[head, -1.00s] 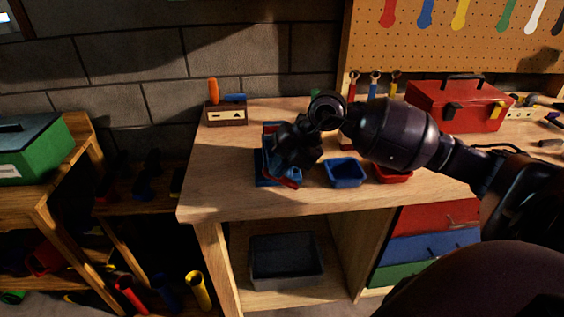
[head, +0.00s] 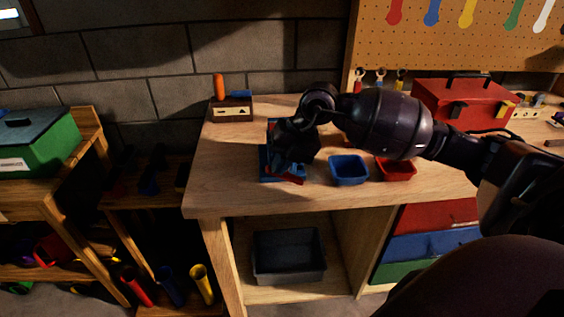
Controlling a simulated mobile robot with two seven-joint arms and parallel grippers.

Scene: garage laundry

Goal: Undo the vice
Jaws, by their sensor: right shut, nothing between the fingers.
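The vice (head: 269,165) is a blue and red piece on the workbench (head: 232,185), near its left front part. My right gripper (head: 288,160) is at the vice, in front of and over it, and hides much of it. Its fingers are dark and hard to make out against the vice; they are shut with nothing between them. A bit of red shows below the gripper, and I cannot tell how the vice's handle or jaws stand. My left gripper is not in view.
A blue bin (head: 348,171) and a red bin (head: 396,168) stand right of the vice. A wooden holder with an orange-handled tool (head: 231,109) is behind it. A red toolbox (head: 462,102) stands at the back right. The benchtop left of the vice is clear.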

